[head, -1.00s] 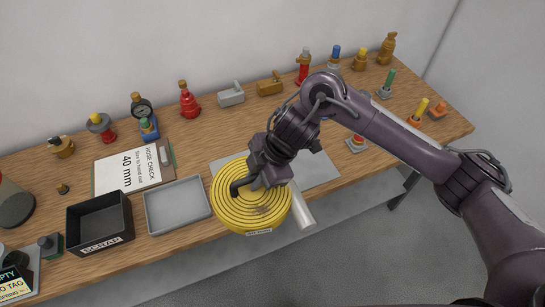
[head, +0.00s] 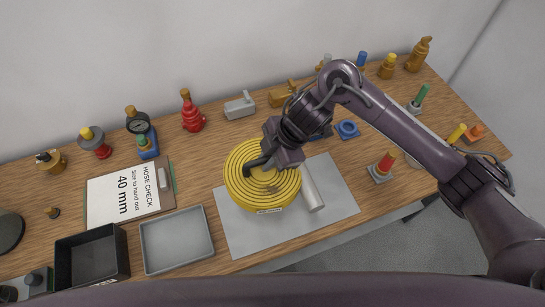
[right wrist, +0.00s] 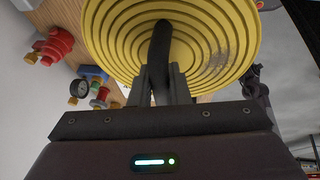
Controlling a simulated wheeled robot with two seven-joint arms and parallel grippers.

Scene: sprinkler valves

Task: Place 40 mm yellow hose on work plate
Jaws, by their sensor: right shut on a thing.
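The coiled yellow hose (head: 240,190) is over the upper part of the grey work plate (head: 330,215) in the head view. A silver cylindrical fitting (head: 312,187) shows at its right side. My right gripper (head: 262,165) is shut on the hose's dark handle piece at the middle of the coil. The coil also fills the top of the right wrist view (right wrist: 215,45), with the dark piece between the fingers (right wrist: 163,80). Whether the coil touches the plate or hangs just above it I cannot tell. My left gripper is not in view.
A clipboard reading "HOSE CHECK 40 mm" (head: 124,193), a grey tray (head: 176,240) and a black bin (head: 92,258) lie left of the plate. Several valves and fittings, including a red one (head: 192,112), line the back. The plate's lower right is bare.

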